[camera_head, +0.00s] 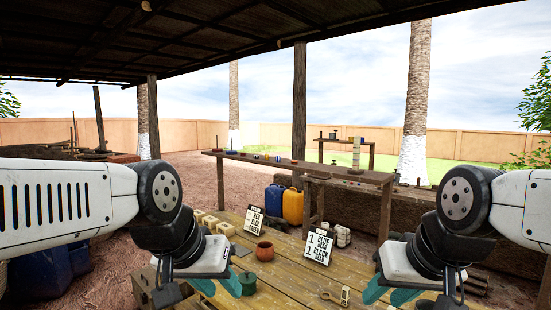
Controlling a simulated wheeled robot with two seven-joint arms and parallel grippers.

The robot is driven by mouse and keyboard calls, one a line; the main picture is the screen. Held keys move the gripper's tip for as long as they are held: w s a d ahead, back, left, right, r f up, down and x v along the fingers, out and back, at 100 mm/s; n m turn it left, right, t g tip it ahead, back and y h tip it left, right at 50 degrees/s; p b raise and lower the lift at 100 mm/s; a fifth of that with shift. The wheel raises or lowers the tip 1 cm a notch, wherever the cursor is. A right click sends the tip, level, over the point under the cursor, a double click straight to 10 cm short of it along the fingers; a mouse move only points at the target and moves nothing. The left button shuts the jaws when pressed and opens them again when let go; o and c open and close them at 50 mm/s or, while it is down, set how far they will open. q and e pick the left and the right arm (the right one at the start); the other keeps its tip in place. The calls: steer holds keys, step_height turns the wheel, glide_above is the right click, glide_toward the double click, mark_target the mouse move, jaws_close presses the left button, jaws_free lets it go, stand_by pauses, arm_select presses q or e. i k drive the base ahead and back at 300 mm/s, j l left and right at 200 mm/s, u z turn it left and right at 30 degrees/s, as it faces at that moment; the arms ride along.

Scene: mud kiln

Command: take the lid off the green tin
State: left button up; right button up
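A small dark green tin (247,283) stands on the wooden table near its front edge, just right of my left gripper. Whether its lid is on is too small to tell. My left gripper (220,287) has its teal fingers apart and looks empty. My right gripper (389,296) also has its teal fingers apart, over the right part of the table, well away from this tin. Another dark green object (426,304) shows at the bottom edge by my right gripper, partly cut off, so I cannot tell what it is.
A clay pot (265,251) stands behind the tin. Two lettered signs, one at the left (254,220) and one at the right (318,247), stand on the table (290,280). Pale blocks (225,229) are at the back left. A wooden key-like piece (331,297) lies near the front.

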mark_target(249, 290)
steer(key=i+j, duration=0.2)
steer(key=i+j+z, duration=0.1)
steer(key=j, duration=0.35)
steer(key=i+j, duration=0.2)
steer(key=i+j+z, duration=0.15)
steer(key=j, duration=0.3)
